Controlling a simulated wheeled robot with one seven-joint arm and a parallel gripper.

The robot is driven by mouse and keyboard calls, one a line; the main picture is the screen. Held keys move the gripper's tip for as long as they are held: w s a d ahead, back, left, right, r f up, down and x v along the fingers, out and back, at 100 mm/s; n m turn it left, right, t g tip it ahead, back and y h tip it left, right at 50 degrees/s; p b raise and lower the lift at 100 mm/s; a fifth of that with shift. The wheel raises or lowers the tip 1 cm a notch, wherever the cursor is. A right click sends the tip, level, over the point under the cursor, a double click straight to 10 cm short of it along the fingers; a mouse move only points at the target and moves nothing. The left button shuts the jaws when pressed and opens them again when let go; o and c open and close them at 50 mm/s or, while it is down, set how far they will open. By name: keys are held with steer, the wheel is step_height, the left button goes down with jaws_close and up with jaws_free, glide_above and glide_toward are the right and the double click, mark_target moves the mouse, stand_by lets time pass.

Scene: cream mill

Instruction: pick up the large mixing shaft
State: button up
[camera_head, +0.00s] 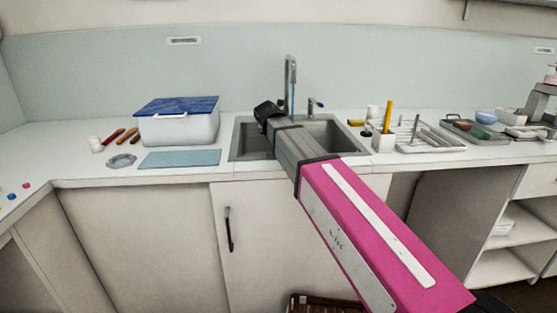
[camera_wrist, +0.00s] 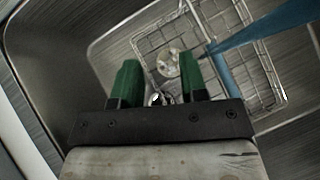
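My gripper (camera_wrist: 160,78) reaches down into the metal sink, its two green fingers apart. In the head view the gripper end (camera_head: 268,112) is over the sink's left part and its fingers are hidden. A long blue rod (camera_wrist: 268,28), possibly the mixing shaft, slants in from the upper right of the wrist view, right of the fingers and apart from them. A thin blue upright (camera_head: 292,88) by the faucet may be the same thing. A small shiny metal piece (camera_wrist: 157,99) shows between the finger bases; I cannot tell what it belongs to.
A wire basket (camera_wrist: 240,22) lies in the sink (camera_head: 238,146) around the drain (camera_wrist: 168,62). A faucet (camera_head: 288,68) stands behind it. A blue-lidded tub (camera_head: 178,125) and blue mat (camera_head: 180,158) are left; a dish rack (camera_head: 430,137) is right.

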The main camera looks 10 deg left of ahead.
steer(key=x, duration=0.5)
steer(key=shift+d, duration=0.25)
jaws_close()
steer(key=shift+r, duration=0.1)
